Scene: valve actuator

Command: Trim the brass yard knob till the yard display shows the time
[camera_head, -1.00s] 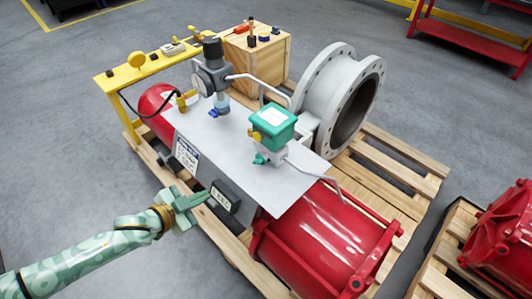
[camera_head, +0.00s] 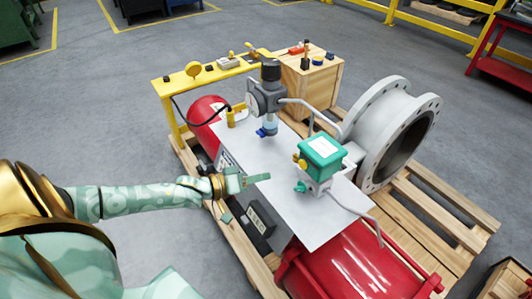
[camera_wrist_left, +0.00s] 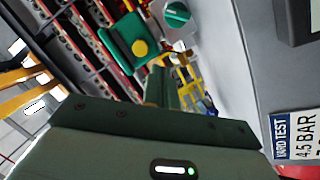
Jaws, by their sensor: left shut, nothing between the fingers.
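A green box (camera_head: 322,152) with a pale top stands on the grey plate, and a small brass knob (camera_head: 299,160) sits on its left side. A teal knob (camera_head: 301,187) is below it. In the left wrist view the green box (camera_wrist_left: 122,38), brass knob (camera_wrist_left: 139,48) and teal knob (camera_wrist_left: 177,14) show beyond the fingers. My left gripper (camera_head: 262,178) is shut and empty over the plate, left of the knobs and apart from them. A dark display (camera_head: 260,217) sits at the plate's front edge; its reading is too small to make out. My right gripper is out of view.
A dark-topped regulator (camera_head: 268,95) with bent grey pipe stands behind my gripper. A large grey flange (camera_head: 365,150), red cylinder (camera_head: 355,265) and wooden pallet (camera_head: 440,215) surround the plate.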

